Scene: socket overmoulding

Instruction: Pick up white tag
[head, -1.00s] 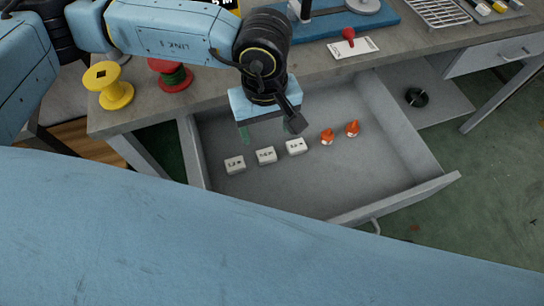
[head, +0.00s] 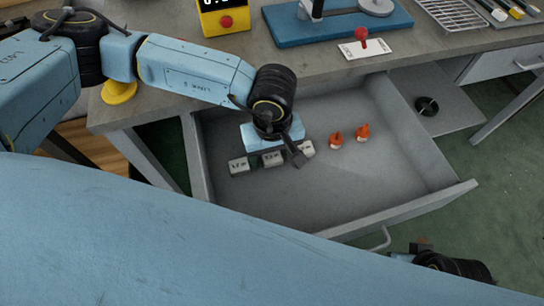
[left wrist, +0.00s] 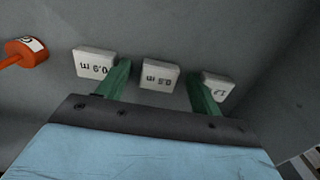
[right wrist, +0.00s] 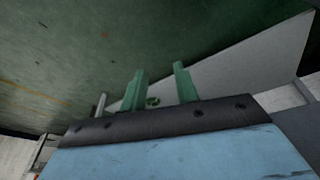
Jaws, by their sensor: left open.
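Three small white tags lie in a row in the open grey drawer. In the left wrist view they are the "0.9 m" tag (left wrist: 94,64) at left, the middle tag (left wrist: 160,74), which seems to read 0.5 m, and the "1.2" tag (left wrist: 217,87) at right. In the head view the row shows at left (head: 238,165), middle (head: 273,159) and right (head: 307,149). My left gripper (left wrist: 159,72) is open above the row, its green fingers on either side of the middle tag, apparently not touching it. My right gripper (right wrist: 159,70) is open and empty, outside the drawer.
The drawer (head: 400,212) has raised walls around the tags. Two orange-and-white pieces (head: 349,135) lie right of the row. On the bench are a blue-based fixture (head: 330,28), a white card with a red knob (head: 365,47) and a yellow device (head: 226,18).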

